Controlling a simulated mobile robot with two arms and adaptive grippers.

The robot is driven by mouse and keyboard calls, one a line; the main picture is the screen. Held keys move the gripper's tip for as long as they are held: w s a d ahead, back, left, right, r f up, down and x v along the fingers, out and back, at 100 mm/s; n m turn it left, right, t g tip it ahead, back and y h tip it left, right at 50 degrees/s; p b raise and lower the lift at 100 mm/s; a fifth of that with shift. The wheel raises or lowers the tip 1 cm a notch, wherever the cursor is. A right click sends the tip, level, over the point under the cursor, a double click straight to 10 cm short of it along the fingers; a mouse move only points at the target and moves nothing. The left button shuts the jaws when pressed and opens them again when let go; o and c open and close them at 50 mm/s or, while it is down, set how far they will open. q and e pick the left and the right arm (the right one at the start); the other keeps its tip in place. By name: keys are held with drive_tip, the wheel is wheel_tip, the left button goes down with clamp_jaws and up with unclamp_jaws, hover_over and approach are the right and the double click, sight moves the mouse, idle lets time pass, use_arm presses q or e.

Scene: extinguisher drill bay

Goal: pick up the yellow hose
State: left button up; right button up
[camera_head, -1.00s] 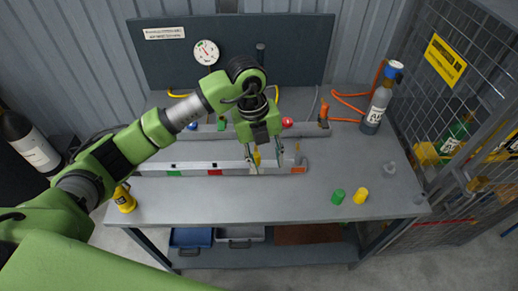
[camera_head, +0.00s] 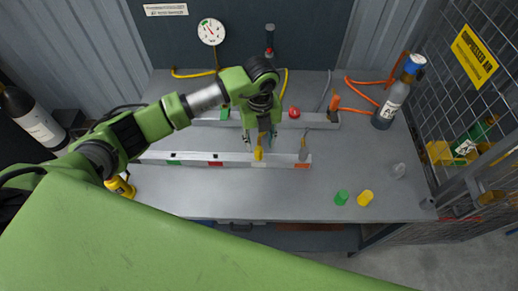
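A thin yellow hose (camera_head: 195,76) runs along the back of the bench below the gauge. Another yellow stretch (camera_head: 285,82) shows to the right of my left wrist; my arm hides whatever lies between them. My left gripper (camera_head: 259,141) points down over the bench, near the front rail. Its fingers look spread, and I see nothing clamped between them. A small yellow upright piece (camera_head: 258,153) stands at the front rail just below the fingertips. I cannot tell whether it joins the hose or touches a finger. My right gripper is out of view.
The front rail (camera_head: 190,158) carries coloured marks. An orange hose (camera_head: 362,80) and a blue-capped bottle (camera_head: 391,101) stand at the right back. A green cap (camera_head: 341,197) and a yellow cap (camera_head: 365,198) sit front right. A wire cage (camera_head: 480,100) borders the right side.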

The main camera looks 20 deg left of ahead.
sight(258, 149)
use_arm(q)
drive_tip(key=shift+s+a+f+p, duration=0.1)
drive_tip(key=shift+s+f+p, duration=0.05)
drive_tip(key=shift+f+p, duration=0.6)
wheel_tip(258, 149, down, 3)
drive_tip(key=shift+a+r+p, duration=0.1)
drive_tip(key=shift+r+p, duration=0.1)
drive_tip(key=shift+p, duration=0.25)
drive_tip(key=shift+f, duration=0.6)
clamp_jaws()
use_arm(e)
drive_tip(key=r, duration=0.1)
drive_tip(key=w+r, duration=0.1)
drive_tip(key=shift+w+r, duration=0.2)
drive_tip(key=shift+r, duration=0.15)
